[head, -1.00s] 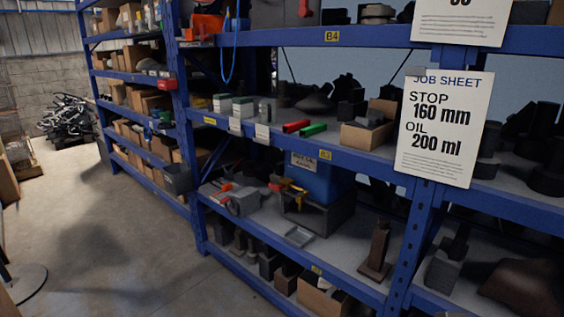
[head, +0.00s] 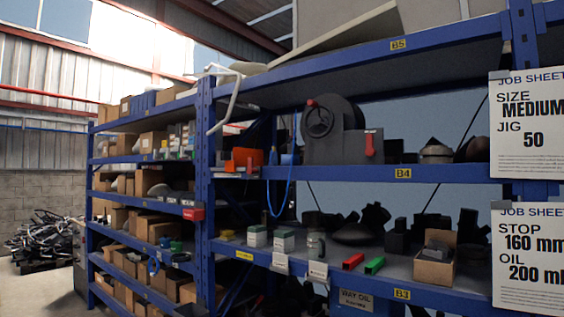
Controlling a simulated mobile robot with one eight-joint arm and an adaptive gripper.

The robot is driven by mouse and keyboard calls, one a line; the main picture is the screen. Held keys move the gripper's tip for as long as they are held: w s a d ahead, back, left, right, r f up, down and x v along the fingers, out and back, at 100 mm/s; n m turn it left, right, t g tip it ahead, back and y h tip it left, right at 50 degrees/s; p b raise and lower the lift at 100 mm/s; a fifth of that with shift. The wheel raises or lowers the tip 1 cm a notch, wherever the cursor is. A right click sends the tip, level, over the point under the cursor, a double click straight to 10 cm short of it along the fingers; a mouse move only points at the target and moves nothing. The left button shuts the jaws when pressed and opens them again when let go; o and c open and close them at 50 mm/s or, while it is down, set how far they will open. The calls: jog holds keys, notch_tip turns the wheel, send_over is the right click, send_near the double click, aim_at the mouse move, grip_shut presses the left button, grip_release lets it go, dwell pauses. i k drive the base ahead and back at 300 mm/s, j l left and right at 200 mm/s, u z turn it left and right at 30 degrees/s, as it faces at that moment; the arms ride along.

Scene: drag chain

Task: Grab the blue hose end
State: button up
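A thin blue hose (head: 290,183) hangs in a narrow loop in front of the B4 shelf in the head view, left of centre. Its lowest bend hangs above the shelf below, near the small green-and-white boxes. A blue piece (head: 286,159) sits on the shelf at the hose, beside an orange object (head: 246,159); I cannot tell whether it is the hose's end. The loose end is too small to make out clearly. My gripper is not in view.
A dark reel machine (head: 335,130) with a red lever stands right of the hose on the B4 shelf (head: 440,173). A blue upright (head: 204,150) stands to its left. A white bent pipe (head: 228,100) sticks out above. Job sheets (head: 540,125) hang at the right.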

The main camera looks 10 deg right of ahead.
aim_at(274, 156)
jog(key=i+l+z, duration=0.1)
jog(key=z, duration=0.25)
jog(key=i+l+z, duration=0.1)
jog(key=z, duration=0.25)
jog(key=i+j+z, duration=0.2)
jog(key=i+z, duration=0.25)
jog(key=i+j, duration=0.1)
jog(key=j, duration=0.5)
jog(key=i+j+z, duration=0.1)
jog(key=j, duration=0.55)
jog(key=i+j, duration=0.1)
jog(key=j, duration=0.55)
jog(key=i+j+z, duration=0.1)
jog(key=j, duration=0.5)
